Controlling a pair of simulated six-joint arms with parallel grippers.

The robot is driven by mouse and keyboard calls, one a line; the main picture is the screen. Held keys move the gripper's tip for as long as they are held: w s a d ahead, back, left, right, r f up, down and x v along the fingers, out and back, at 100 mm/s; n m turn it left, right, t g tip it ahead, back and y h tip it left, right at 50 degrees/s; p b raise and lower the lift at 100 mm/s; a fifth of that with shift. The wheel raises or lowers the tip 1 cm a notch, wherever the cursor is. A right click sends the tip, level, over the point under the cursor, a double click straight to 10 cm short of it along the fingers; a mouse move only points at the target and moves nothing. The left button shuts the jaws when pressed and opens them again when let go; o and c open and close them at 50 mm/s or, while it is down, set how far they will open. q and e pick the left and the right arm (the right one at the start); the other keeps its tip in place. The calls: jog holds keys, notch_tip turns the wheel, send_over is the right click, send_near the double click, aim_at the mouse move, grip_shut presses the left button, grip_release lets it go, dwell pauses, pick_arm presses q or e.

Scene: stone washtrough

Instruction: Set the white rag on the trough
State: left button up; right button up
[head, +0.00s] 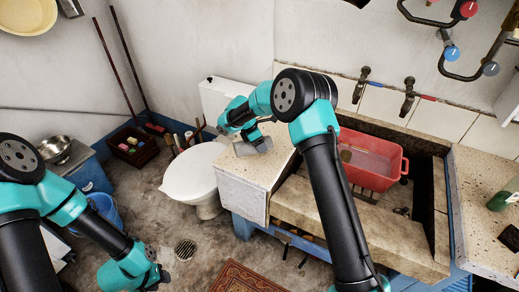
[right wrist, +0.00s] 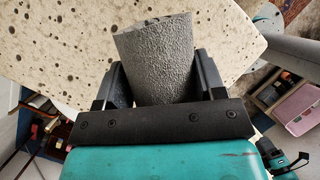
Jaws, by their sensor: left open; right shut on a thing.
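My right gripper (head: 254,143) is shut on a grey, rough-textured rolled piece, which I take to be the white rag (head: 243,149). In the right wrist view the rag (right wrist: 155,55) sits between both fingers, with a speckled pale slab behind it. In the head view they are over the speckled slab (head: 262,172) at the left end of the stone trough (head: 365,226); I cannot tell whether the rag touches it. My right arm hides part of the trough. My left gripper (head: 152,280) is open and empty, low over the floor at the left.
A red basin (head: 372,166) stands in the trough, below two wall taps. A white toilet (head: 195,172) is left of the slab. A green bottle (head: 503,197) stands on the right slab. A blue bucket (head: 105,208) and a rug (head: 238,280) are on the floor.

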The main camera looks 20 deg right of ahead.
jog(key=shift+w, duration=0.1)
jog(key=shift+w+d+f, duration=0.1)
jog(key=shift+w+f, duration=0.05)
jog(key=shift+w, duration=0.1)
jog(key=shift+f, duration=1.65)
jog(key=shift+f, duration=0.15)
jog(key=o, duration=1)
jog(key=v, duration=1.2)
jog(key=shift+s, duration=0.1)
